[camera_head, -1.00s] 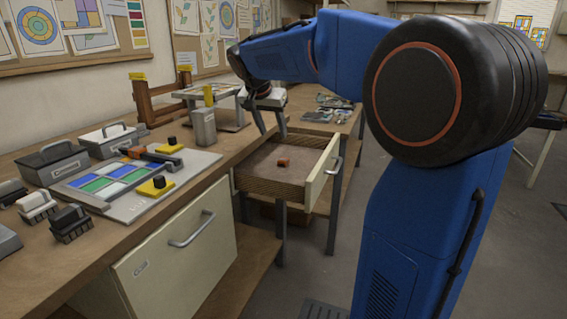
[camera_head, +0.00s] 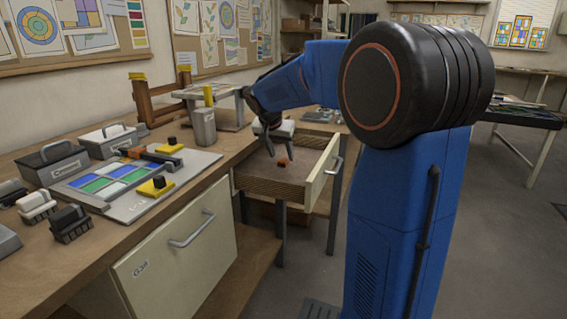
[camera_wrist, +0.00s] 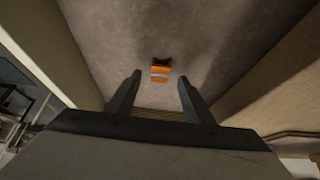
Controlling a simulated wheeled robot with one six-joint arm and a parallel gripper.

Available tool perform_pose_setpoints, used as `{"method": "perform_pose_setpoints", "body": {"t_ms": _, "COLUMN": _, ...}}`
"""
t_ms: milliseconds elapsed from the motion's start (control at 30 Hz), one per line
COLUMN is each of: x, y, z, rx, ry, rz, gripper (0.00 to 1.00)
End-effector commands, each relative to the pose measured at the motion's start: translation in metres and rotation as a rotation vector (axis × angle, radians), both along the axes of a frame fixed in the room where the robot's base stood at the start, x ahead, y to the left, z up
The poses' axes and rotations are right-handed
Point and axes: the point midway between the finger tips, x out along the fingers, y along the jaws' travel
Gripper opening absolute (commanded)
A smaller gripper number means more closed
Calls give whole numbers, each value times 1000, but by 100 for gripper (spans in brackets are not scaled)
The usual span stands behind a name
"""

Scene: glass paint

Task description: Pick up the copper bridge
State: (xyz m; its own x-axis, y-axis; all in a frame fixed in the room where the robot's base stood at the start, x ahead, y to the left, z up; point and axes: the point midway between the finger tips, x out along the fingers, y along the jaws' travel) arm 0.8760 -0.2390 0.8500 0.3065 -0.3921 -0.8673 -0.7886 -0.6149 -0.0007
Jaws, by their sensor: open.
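The copper bridge (camera_head: 283,162) is a small orange-brown block lying on the floor of an open drawer (camera_head: 263,186). In the wrist view the copper bridge (camera_wrist: 160,72) shows an orange body with a pale band and a dark notch at its far end. My gripper (camera_head: 282,156) is over the drawer, pointing down, with its fingers apart and nothing held. In the wrist view the two fingertips of my gripper (camera_wrist: 160,78) stand to the left and right of the bridge, with clear gaps. I cannot tell the exact height between them.
The drawer's front panel (camera_head: 322,172) with its handle rises at the right, and the drawer walls flank my gripper. The workbench (camera_head: 190,190) at left holds a glass panel board (camera_head: 122,200), a grey canister (camera_head: 204,128) and several handled boxes. Open floor lies to the right.

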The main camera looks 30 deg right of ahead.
Motion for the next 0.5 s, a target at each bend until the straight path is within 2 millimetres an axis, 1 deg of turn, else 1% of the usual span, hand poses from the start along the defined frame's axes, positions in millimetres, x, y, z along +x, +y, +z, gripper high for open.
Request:
{"method": "perform_pose_setpoints", "body": {"t_ms": 33, "x": 1, "y": -4, "z": -8, "rx": 0, "ry": 3, "rz": -1, "gripper": 47}}
{"method": "perform_pose_setpoints", "body": {"t_ms": 133, "x": 5, "y": -8, "z": -18, "rx": 0, "ry": 3, "rz": 0, "gripper": 47}}
{"method": "perform_pose_setpoints", "body": {"t_ms": 233, "x": 7, "y": -10, "z": -22, "rx": 0, "ry": 2, "rz": 0, "gripper": 47}}
{"method": "perform_pose_setpoints", "body": {"t_ms": 400, "x": 7, "y": -10, "z": -22, "rx": 0, "ry": 0, "rz": 1, "gripper": 47}}
{"method": "perform_pose_setpoints", "body": {"t_ms": 433, "x": 7, "y": -10, "z": -22, "rx": 0, "ry": 0, "rz": 1, "gripper": 42}}
{"method": "perform_pose_setpoints", "body": {"t_ms": 467, "x": 7, "y": -10, "z": -22, "rx": 0, "ry": 0, "rz": 1, "gripper": 35}}
{"method": "perform_pose_setpoints", "body": {"t_ms": 500, "x": 7, "y": -10, "z": -22, "rx": 0, "ry": 0, "rz": 1, "gripper": 25}}
